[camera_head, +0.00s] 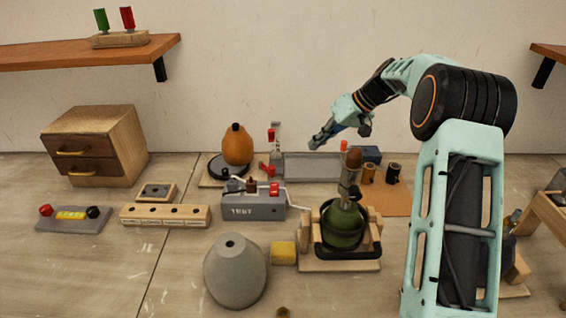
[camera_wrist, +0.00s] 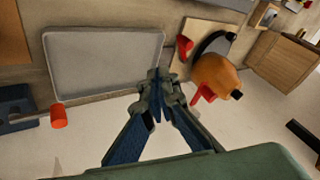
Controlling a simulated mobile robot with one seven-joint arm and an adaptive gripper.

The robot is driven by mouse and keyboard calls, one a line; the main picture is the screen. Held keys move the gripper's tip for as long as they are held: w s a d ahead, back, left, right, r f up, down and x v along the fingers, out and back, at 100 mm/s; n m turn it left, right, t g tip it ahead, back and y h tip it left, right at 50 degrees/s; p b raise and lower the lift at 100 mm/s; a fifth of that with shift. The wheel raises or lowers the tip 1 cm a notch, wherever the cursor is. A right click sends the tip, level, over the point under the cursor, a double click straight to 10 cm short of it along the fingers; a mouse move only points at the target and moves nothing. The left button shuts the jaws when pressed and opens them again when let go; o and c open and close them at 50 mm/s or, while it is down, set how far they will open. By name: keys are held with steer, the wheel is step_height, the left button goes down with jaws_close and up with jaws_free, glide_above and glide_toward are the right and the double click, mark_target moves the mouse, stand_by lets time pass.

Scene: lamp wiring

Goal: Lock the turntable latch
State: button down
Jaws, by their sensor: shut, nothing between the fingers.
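The turntable is a black disc (camera_head: 217,168) on a wooden board at the back middle, with an orange gourd-shaped body (camera_head: 237,146) standing on it. It also shows in the wrist view as a dark disc (camera_wrist: 214,44) beside the orange body (camera_wrist: 217,78). A red lever (camera_head: 265,169) is at the right side of the turntable; two red parts show in the wrist view, one upper (camera_wrist: 185,46) and one lower (camera_wrist: 203,93). I cannot tell which is the latch or its state. My gripper (camera_head: 315,143) is shut and empty, raised right of the turntable, apart from it.
A grey tray (camera_wrist: 106,86) lies beside the turntable board. A grey upright stand with a red part (camera_head: 276,138) is close by. The TEST box (camera_head: 253,207) and a green bottle in a wooden cradle (camera_head: 343,225) stand in front. A drawer cabinet (camera_head: 112,138) stands left.

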glide_toward(266, 167)
steer(key=d+f, duration=0.3)
steer(key=d, duration=0.1)
steer(key=shift+f+p, duration=0.3)
steer(key=shift+p, duration=0.05)
steer(key=a, duration=0.3)
steer(key=shift+s+f+p, duration=0.2)
steer(key=shift+s+p, duration=0.1)
steer(key=shift+s, duration=0.1)
steer(key=shift+s+a+f, duration=0.1)
steer(key=shift+s+a, duration=0.05)
steer(key=shift+a, duration=0.3)
